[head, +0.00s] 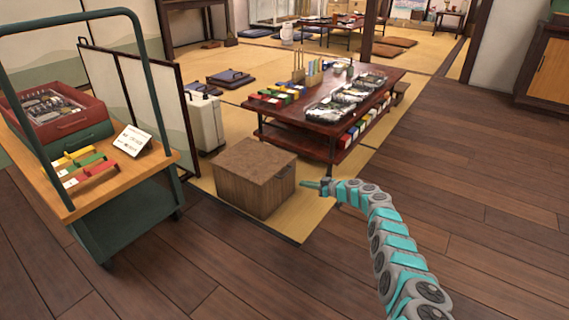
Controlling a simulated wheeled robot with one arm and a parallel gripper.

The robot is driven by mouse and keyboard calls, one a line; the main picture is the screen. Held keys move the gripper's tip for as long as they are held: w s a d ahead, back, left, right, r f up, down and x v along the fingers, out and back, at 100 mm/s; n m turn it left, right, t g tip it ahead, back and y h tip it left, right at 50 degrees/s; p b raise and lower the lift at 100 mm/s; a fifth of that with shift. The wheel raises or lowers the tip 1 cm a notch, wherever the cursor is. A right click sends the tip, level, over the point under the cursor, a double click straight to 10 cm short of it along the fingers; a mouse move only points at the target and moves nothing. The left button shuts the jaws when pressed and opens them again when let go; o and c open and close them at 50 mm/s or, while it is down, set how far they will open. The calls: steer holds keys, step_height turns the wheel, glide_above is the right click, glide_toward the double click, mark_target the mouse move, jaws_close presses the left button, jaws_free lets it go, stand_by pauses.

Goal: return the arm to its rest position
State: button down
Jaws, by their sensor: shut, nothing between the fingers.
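My arm, grey and teal with round joints, rises from the bottom right of the head view and curves up and to the left. My gripper (308,184) is at its far end, pointing left. It is small in this view, shut and empty. It shows just right of a low wooden cabinet (240,192) with a brown top, and I cannot tell whether the two touch. Nothing hangs from the gripper.
A dark red table (305,118) with trays and coloured boxes stands behind the cabinet. A green-framed cart (160,165) with a red box (85,113) is at left, near a white suitcase (205,123). The wooden floor (480,200) at right is clear.

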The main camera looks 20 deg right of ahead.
steer(key=shift+a, duration=0.1)
steer(key=s+a+r+m+g+h, duration=0.2)
steer(key=s+a+r+g, duration=0.3)
steer(key=s+r, duration=0.4)
steer(key=s+a+r+m+g+h, duration=0.25)
steer(key=s+a+r, duration=0.4)
steer(key=s, duration=0.45)
steer(key=s+a+r+m+g+h, duration=0.15)
steer(key=s+a+r+g, duration=0.4)
steer(key=s, duration=0.55)
steer(key=s+a+r+m+g+h, duration=0.15)
steer(key=s+a, duration=0.25)
steer(key=s, duration=1.3)
steer(key=s+a+r+t+h, duration=0.1)
steer(key=s+a+r, duration=0.25)
steer(key=s, duration=1.45)
step_height(320, 180, up, 14)
steer(key=p, duration=1.4)
steer(key=shift+s+a, duration=0.15)
steer(key=shift+a, duration=0.15)
